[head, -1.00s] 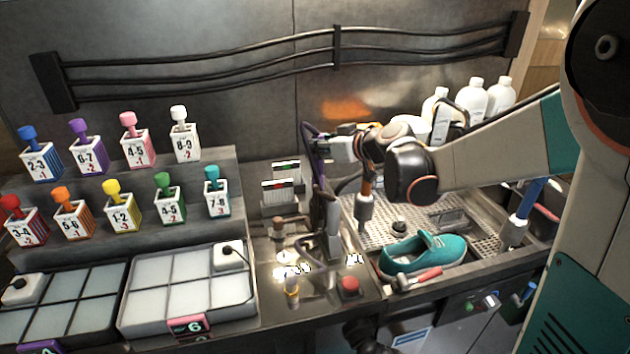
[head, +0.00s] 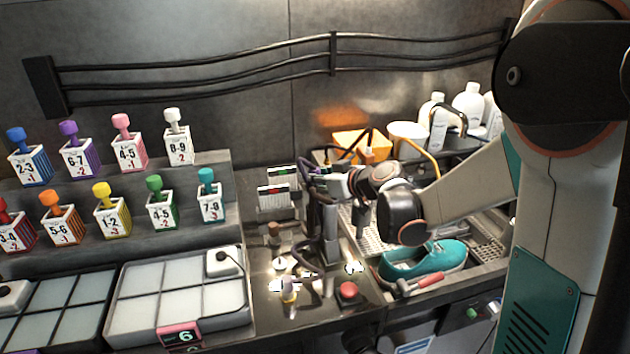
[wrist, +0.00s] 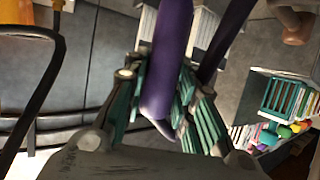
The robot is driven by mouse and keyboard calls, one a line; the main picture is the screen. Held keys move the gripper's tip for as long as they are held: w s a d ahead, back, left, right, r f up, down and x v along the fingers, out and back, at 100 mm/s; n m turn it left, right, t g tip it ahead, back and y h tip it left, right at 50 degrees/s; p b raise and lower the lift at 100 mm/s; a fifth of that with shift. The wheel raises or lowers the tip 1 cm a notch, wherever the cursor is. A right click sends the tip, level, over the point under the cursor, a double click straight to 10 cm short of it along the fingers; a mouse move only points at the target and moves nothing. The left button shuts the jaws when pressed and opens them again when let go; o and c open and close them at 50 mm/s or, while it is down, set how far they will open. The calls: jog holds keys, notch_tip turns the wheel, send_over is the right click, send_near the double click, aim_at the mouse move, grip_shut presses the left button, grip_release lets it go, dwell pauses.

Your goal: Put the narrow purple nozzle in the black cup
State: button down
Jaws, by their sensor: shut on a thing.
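In the wrist view, a long smooth purple piece (wrist: 172,55), which looks like the purple nozzle, lies between the teal-ribbed fingers of my gripper (wrist: 160,90). The gripper is shut on it. The piece runs up out of the wrist picture, so its far end is hidden. In the head view, my gripper (head: 325,184) is small and dark, over the counter left of the sink. Only a bit of purple shows at it there. I cannot pick out the black cup with certainty in either view.
A grey upright holder (head: 330,225) stands just below the gripper. A red button (head: 347,292) is in front. The teal sneaker (head: 425,262) lies at the sink, right. Numbered boxes (head: 112,215) and a light tray (head: 180,300) fill the left. An orange box (head: 360,145) is behind.

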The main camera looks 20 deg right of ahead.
jog(key=shift+f, duration=0.15)
jog(key=c, duration=1.3)
grip_release()
jog(key=shift+r, duration=0.25)
jog(key=p+v, duration=0.3)
jog(key=v, duration=0.9)
